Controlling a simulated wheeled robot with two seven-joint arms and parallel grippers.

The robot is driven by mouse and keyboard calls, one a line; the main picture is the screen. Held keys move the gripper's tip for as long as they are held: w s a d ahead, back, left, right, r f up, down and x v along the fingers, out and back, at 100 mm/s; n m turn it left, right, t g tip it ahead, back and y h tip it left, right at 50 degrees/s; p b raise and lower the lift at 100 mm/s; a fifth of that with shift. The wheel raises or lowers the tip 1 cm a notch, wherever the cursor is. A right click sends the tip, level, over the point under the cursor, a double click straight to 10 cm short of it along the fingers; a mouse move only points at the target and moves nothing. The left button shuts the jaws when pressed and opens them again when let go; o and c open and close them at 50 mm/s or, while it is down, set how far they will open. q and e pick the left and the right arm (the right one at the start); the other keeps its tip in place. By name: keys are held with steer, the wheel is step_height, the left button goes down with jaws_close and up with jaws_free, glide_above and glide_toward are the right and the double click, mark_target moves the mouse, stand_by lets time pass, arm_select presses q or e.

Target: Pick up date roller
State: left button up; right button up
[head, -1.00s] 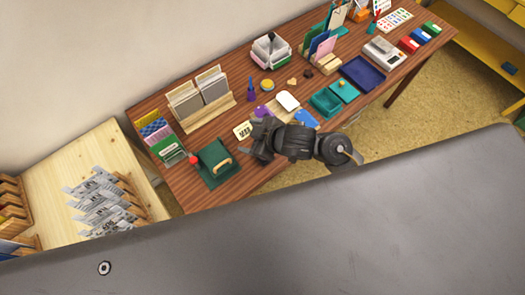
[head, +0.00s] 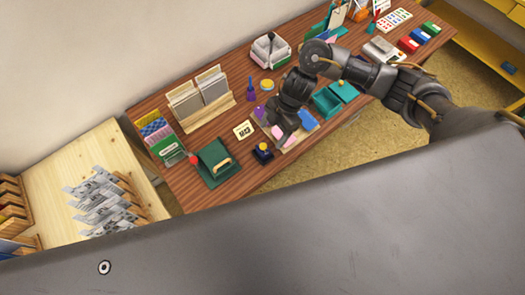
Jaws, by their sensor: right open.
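My right gripper (head: 281,137) points down over the front middle of the desk, above a patch of pink and blue pieces. It is open, with nothing seen between its fingers. Just left of it, a small dark blue block with a yellow knob (head: 263,151) stands on the desk, apart from the fingers. I cannot tell for sure which item is the date roller; the pieces under the gripper are partly hidden by it. A printed cream card (head: 244,130) lies to the left. My left gripper is not in view.
A green pad with a wooden handle (head: 215,162) is at the front left of the wooden desk (head: 236,185). A card rack (head: 200,97), a purple cone (head: 251,88) and a yellow round tin (head: 267,85) stand behind. Teal trays (head: 327,101) lie to the right.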

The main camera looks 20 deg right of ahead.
mark_target(263, 149)
steer(key=x, duration=0.4)
steer(key=shift+a+f, duration=0.2)
steer(key=shift+f, duration=0.05)
steer(key=shift+s+a+f+p, duration=0.1)
steer(key=shift+a+f+p, duration=0.05)
steer(key=shift+f+p, duration=0.25)
steer(key=x, duration=0.4)
steer(key=shift+f+p, duration=0.2)
steer(key=shift+p, duration=0.2)
steer(key=c, duration=1.4)
steer(key=shift+o, duration=0.2)
steer(key=shift+r, duration=0.15)
